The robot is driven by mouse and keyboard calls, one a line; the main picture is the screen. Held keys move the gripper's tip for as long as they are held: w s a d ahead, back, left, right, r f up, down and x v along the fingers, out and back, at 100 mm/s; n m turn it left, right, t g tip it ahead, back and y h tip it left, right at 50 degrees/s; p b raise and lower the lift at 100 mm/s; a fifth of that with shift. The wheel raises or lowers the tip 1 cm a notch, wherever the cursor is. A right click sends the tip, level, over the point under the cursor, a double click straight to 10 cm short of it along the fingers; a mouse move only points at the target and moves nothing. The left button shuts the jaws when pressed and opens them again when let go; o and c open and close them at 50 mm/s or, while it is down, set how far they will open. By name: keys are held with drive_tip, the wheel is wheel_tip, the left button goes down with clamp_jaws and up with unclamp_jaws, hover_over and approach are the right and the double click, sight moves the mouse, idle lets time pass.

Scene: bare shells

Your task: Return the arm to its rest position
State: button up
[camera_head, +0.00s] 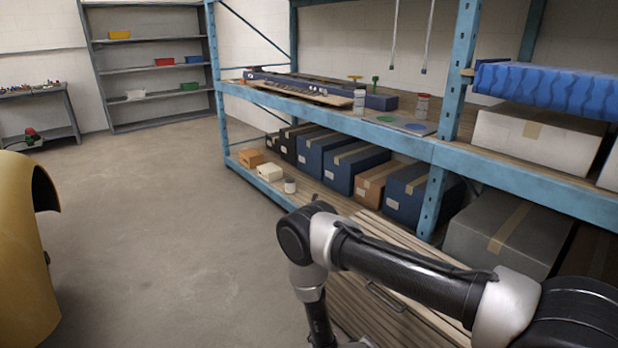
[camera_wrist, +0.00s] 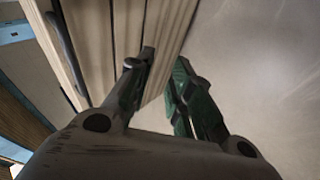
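My arm (camera_head: 400,270) reaches in from the lower right in the head view, bends at a joint left of centre, and its outer part runs down out of the frame. My gripper (camera_wrist: 164,58) shows in the wrist view with its two dark green fingers a little apart. Nothing is visible between the fingertips. A slatted wooden chest or crate (camera_wrist: 120,15) with a dark bar handle lies beyond the fingers. I cannot tell the exact distance to it. The gripper itself is not seen in the head view.
The wooden crate (camera_head: 362,310) stands beside my arm, before a blue shelf rack (camera_head: 300,110) holding boxes and tools. A yellow rounded object (camera_head: 25,260) is at the left edge. A grey shelf (camera_head: 160,88) stands at the back. The concrete floor (camera_head: 150,220) between is clear.

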drive_tip(key=s+a+r+m+g+y, duration=0.2)
drive_tip(key=s+a+r+g+y, duration=0.15)
drive_tip(key=s+a+g, duration=0.25)
wheel_tip(320, 180, up, 25)
drive_tip(key=m+g+y, duration=0.1)
drive_tip(key=m+g, duration=0.1)
drive_tip(key=g, duration=0.2)
drive_tip(key=s+d+r+m+t, duration=0.1)
drive_tip(key=s+d+r+t, duration=0.1)
drive_tip(key=s+d+r, duration=0.2)
drive_tip(key=s+d+r+m+t, duration=0.1)
drive_tip(key=s+d+r, duration=0.3)
drive_tip(key=d+r, duration=0.6)
drive_tip(key=s+d+r+m+t, duration=0.1)
drive_tip(key=s+d+r+t, duration=0.3)
drive_tip(key=r, duration=2)
drive_tip(key=d, duration=0.4)
drive_tip(key=shift+r+m, duration=0.2)
drive_tip(key=shift+m, duration=0.2)
drive_tip(key=shift+s, duration=0.1)
